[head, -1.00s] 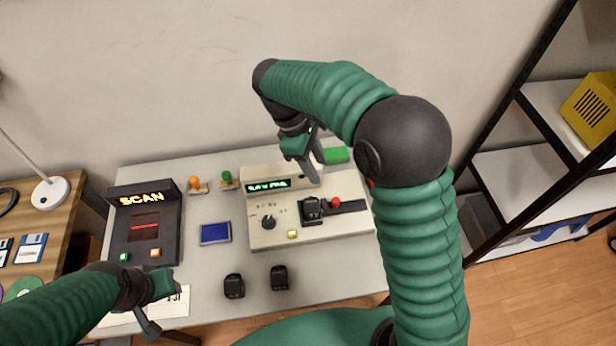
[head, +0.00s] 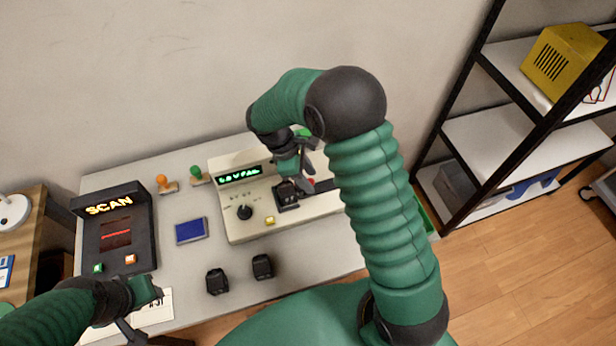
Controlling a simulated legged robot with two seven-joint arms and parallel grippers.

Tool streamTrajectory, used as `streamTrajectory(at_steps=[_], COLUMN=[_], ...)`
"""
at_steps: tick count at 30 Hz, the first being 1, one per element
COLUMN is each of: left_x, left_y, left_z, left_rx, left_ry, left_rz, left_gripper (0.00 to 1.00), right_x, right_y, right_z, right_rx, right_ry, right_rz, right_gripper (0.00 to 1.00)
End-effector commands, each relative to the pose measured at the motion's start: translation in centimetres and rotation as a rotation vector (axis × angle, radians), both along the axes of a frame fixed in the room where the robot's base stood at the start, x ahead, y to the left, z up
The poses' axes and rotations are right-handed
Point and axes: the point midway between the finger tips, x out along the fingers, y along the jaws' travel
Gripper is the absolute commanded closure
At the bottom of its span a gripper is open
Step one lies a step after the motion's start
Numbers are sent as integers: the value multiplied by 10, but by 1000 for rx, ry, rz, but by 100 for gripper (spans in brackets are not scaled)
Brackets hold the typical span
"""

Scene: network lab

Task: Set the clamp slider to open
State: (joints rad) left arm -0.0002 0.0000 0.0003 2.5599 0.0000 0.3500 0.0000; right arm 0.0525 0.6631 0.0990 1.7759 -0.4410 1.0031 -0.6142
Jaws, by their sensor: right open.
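The clamp slider's small red knob (head: 311,182) shows on the beige device (head: 245,229), just right of a black block in a holder (head: 287,196). My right arm hides much of the dark track and the device's right end. My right gripper (head: 300,175) is open and points down over the black block and the red knob. I cannot tell whether its fingers touch either. My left gripper (head: 146,313) is at the lower left, away from the device, with its fingers apart.
The black SCAN unit (head: 117,238) stands at the left. A blue pad (head: 191,231), an orange-topped stamp (head: 163,183), a green-topped stamp (head: 197,174) and two black blocks (head: 217,282) (head: 262,266) lie on the grey table (head: 185,266). A shelf rack (head: 505,140) stands at right.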

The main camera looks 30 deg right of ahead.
Motion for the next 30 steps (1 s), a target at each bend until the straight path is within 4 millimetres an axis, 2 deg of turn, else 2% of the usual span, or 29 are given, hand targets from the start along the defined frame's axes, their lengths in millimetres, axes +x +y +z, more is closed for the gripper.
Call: streamTrajectory(at_steps=[8, 18, 30], left_x=[0, 0, 0], left_y=[0, 0, 0], left_z=[0, 0, 0], left_rx=[0, 0, 0], left_ry=[0, 0, 0], left_rz=[1, 0, 0], left_gripper=[64, 64, 64], right_x=[0, 0, 0], right_y=[-1, -1, -1], right_z=[-3, -3, -3], right_rx=[1, 1, 1], right_ry=[-1, -1, -1], right_rz=[0, 0, 0], right_gripper=[57, 100, 100])
